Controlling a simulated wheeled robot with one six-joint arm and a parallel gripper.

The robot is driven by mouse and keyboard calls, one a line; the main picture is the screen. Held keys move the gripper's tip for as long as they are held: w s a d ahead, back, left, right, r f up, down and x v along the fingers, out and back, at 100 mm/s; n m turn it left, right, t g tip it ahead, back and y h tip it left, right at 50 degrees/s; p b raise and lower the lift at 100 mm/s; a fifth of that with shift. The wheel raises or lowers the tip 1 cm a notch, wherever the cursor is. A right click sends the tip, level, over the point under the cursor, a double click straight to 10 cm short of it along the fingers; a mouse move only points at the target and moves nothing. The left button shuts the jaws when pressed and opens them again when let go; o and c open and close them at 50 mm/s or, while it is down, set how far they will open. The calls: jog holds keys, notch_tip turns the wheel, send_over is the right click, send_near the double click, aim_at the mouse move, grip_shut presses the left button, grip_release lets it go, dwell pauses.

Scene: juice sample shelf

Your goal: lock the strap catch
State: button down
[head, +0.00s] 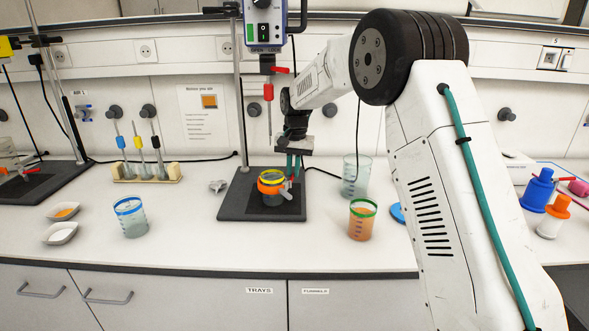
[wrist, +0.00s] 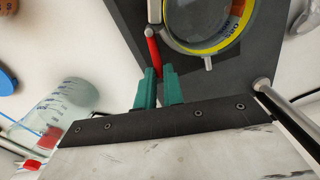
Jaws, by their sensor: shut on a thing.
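A vessel with a yellow rim (head: 271,176) and an orange strap (head: 267,188) around it stands on the dark stand base (head: 237,207). A small grey catch part (head: 286,191) is at its right side. My gripper (head: 293,176) is at the vessel's right, pointing down. In the wrist view, the teal fingertips (wrist: 159,78) are shut on a slim red lever (wrist: 153,50), beside the yellow-rimmed vessel (wrist: 231,42). The lever's gripped end is hidden between the fingers. The strap is mostly hidden there, and whether the catch is closed cannot be told.
A clear beaker (head: 356,176) stands right of the base, with an orange-filled beaker (head: 362,220) in front. The stand's pole (head: 241,105) and a stirrer (head: 268,90) rise close to my gripper.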

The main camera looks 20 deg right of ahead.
jog(key=shift+w+a+n, duration=0.15)
jog(key=shift+a+n, duration=0.25)
jog(key=shift+n, duration=0.7)
jog(key=c, duration=1.5)
grip_release()
jog(key=shift+r, duration=0.15)
notch_tip(320, 180, up, 8)
jog(key=shift+d+f, duration=0.15)
jog(key=shift+f, duration=0.05)
